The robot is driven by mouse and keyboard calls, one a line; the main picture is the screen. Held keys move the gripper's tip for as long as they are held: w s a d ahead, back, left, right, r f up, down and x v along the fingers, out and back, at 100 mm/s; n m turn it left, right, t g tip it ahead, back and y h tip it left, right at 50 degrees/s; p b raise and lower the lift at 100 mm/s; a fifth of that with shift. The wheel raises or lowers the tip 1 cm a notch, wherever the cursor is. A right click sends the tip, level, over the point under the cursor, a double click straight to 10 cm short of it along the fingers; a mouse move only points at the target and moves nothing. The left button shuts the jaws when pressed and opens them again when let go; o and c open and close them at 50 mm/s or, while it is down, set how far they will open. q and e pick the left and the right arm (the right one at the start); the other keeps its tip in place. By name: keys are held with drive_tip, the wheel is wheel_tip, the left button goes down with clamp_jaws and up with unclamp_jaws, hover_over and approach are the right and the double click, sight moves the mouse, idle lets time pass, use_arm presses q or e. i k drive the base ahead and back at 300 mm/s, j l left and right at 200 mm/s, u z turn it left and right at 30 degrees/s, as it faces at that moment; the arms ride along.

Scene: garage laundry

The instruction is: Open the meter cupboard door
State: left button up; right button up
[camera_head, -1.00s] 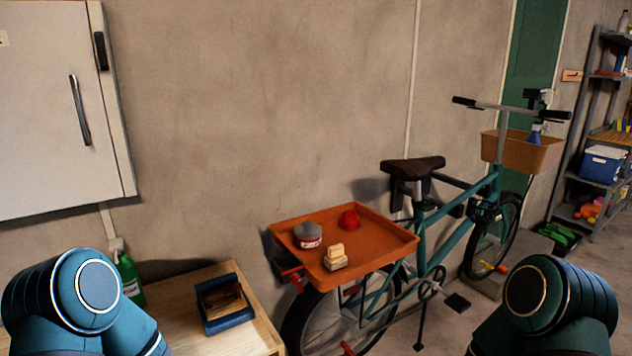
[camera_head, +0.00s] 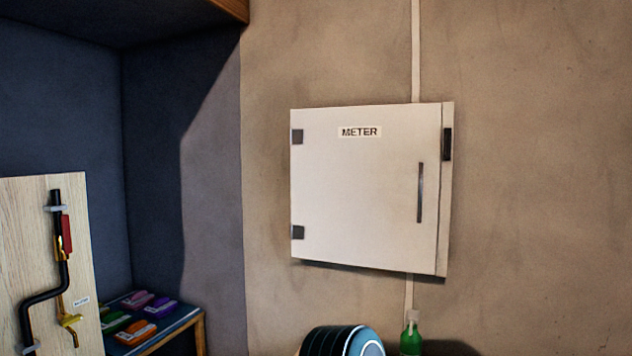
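The white meter cupboard (camera_head: 350,215) hangs on the wall with its door shut. A label reading METER (camera_head: 360,132) is near the top of the door. A dark vertical handle (camera_head: 420,192) is on the door's right side. Two dark hinges sit on the left edge, the upper one (camera_head: 297,137) and the lower one (camera_head: 298,232). A dark block (camera_head: 447,144) is on the cupboard's right edge. Neither gripper's fingers are in view.
A green bottle (camera_head: 411,341) stands below the cupboard. At left are a wooden board (camera_head: 45,230) with a black pipe and yellow valve, and a low table (camera_head: 170,325) with several coloured packets. Wall to the cupboard's right is clear.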

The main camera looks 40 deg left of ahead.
sight(365, 180)
drive_tip(key=u, duration=1.25)
